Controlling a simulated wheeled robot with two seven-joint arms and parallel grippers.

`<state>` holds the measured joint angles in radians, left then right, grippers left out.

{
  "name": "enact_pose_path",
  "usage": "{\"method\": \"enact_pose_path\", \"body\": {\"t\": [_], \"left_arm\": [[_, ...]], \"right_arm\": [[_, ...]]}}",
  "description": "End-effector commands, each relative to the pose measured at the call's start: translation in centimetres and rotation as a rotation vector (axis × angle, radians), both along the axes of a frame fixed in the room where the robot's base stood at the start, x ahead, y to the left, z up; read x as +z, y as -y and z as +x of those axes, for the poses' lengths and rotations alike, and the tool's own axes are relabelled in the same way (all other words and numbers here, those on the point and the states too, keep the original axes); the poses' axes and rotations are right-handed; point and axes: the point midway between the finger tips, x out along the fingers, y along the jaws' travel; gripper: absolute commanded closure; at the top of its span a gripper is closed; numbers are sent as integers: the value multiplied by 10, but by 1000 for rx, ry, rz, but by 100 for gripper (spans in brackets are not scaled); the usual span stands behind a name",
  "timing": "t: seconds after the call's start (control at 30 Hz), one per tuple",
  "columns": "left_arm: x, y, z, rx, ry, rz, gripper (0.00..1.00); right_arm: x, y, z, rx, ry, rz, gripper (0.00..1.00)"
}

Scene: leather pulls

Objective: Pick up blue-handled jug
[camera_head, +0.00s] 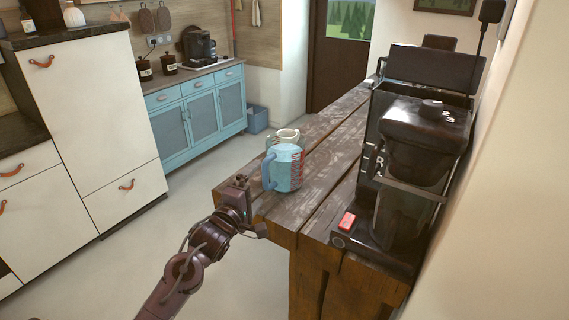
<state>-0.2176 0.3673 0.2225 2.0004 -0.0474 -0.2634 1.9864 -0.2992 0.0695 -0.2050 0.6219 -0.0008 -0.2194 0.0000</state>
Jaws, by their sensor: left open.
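The blue-handled jug (288,170) stands upright near the left edge of the wooden table (328,160). It has a light blue tint and red markings on its side, and its blue handle (267,173) faces left. My left gripper (241,183) is open at the table's near left corner, to the left of the handle and apart from it in the picture. Its exact gap and depth to the handle are hard to tell. My right gripper is not in view.
A second clear jug (284,137) stands just behind the blue-handled one. White cabinets (95,110) and a blue sideboard (203,115) stand left across open floor.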

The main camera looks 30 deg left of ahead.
Motion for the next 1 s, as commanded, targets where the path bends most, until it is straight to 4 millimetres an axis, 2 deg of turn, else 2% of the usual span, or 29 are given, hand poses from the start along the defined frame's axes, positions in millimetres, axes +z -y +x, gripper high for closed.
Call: {"method": "enact_pose_path", "body": {"t": [0.23,0.4,0.67,0.77,1.0], "left_arm": [[9,-8,33,0,0,5,0],[5,-9,52,0,-1,3,0],[3,-9,55,0,-1,3,0],[3,-9,55,0,-1,3,10],[3,-9,54,0,-1,3,42]], "right_arm": [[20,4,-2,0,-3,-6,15],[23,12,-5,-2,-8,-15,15],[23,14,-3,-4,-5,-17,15],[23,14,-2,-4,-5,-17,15],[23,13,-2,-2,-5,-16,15]]}}
